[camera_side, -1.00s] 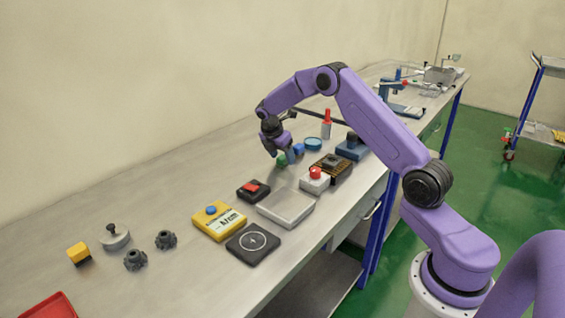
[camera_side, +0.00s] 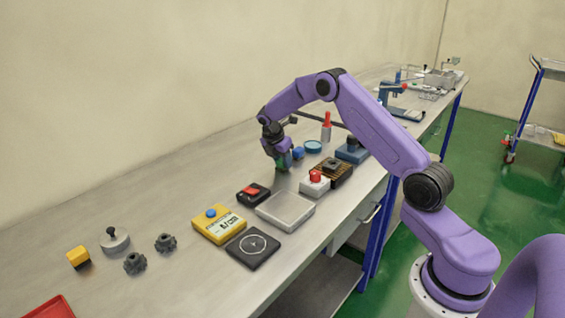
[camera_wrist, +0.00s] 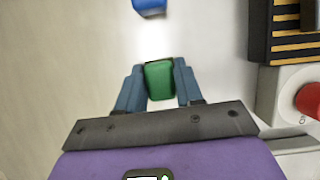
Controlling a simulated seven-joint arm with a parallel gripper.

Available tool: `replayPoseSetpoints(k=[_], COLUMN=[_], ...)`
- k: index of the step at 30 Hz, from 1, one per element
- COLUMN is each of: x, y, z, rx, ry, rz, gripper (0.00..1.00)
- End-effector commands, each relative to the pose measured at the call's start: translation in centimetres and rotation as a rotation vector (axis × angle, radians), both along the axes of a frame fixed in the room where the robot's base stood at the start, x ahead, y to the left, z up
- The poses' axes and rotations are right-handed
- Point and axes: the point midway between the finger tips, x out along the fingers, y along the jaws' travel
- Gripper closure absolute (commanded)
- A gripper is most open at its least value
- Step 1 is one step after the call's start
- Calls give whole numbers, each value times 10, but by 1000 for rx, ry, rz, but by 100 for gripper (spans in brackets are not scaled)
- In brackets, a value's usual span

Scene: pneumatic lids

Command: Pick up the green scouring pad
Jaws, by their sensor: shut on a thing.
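The green scouring pad (camera_wrist: 159,82) sits between the two blue-grey fingers of my gripper (camera_wrist: 158,73) in the wrist view. The gripper is shut on it. In the side view my gripper (camera_side: 284,163) points down at the tabletop, and only a small green part of the pad shows beside the fingers. I cannot tell whether the pad touches the table.
A blue block (camera_wrist: 150,6) lies just beyond the pad. A red-button box (camera_side: 315,183) and a striped dark block (camera_side: 335,171) stand to the right. A grey tray (camera_side: 285,211) lies in front.

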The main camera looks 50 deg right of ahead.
Motion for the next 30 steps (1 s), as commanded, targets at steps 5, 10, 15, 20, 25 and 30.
replayPoseSetpoints(k=[5,10,15,20,25,30], x=[1,-10,-33,-59,-89,-112], y=[0,4,12,22,32,41], z=[17,41,71,94,108,118], rx=[0,0,0,0,0,0], ry=[-4,-3,-4,-1,-2,-1], rz=[1,1,2,2,1,3], gripper=[95,95,95,95,95,95])
